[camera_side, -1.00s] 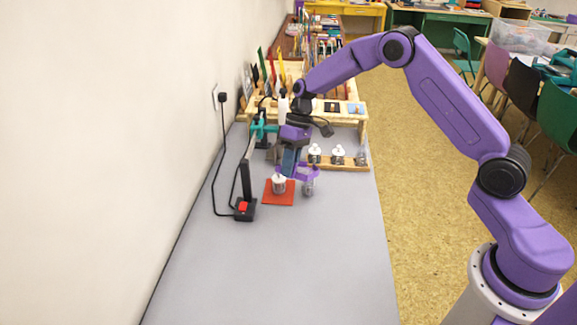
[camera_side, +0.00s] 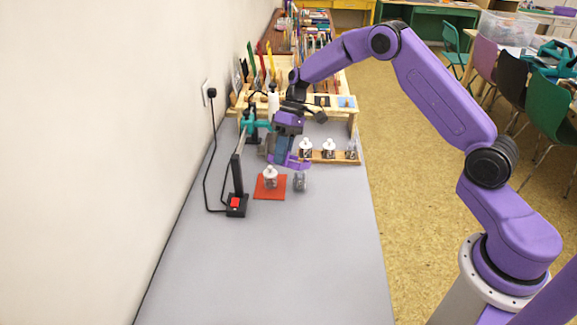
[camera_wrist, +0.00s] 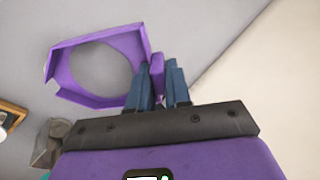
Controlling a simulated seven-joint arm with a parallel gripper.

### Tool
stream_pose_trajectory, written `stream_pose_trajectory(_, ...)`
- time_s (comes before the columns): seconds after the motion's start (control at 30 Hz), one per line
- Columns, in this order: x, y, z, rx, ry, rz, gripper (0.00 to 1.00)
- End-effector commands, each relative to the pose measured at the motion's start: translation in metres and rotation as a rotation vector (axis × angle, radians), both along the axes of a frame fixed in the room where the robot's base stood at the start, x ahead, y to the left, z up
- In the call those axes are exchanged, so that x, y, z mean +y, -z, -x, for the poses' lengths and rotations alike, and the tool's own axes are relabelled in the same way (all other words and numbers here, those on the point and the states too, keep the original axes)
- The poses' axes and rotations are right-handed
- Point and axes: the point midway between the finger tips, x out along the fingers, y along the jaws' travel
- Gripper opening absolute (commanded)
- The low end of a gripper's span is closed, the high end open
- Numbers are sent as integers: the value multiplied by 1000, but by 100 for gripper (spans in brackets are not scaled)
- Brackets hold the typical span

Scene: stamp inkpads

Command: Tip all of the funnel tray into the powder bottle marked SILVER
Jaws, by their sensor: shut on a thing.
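My gripper (camera_wrist: 158,78) is shut on a side tab of the purple funnel tray (camera_wrist: 75,93). In the wrist view the tray is a frame around a wide opening, with grey showing through; I cannot see any powder. In the side view my gripper (camera_side: 283,152) holds the tray (camera_side: 294,162) tilted, above and behind the table bottles. A white-topped bottle (camera_side: 270,180) stands on a red mat (camera_side: 269,194). A clear jar (camera_side: 300,183) stands right of the mat. White-topped bottles (camera_side: 306,149) (camera_side: 329,149) stand in a wooden rack. No label, SILVER included, is readable.
A black post with a red-buttoned base (camera_side: 236,204) stands left of the mat, its cable by the wall. A teal clamp (camera_side: 254,125) is behind it. A wooden shelf (camera_side: 340,103) is beyond the rack. The grey table (camera_side: 290,265) is clear in front.

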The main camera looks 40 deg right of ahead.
Motion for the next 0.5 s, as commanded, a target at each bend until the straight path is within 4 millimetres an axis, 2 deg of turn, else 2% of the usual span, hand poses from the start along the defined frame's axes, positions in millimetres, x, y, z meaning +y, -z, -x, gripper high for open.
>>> stream_pose_trajectory(0.5, -7, -6, -3, 24, 1, -56, 1)
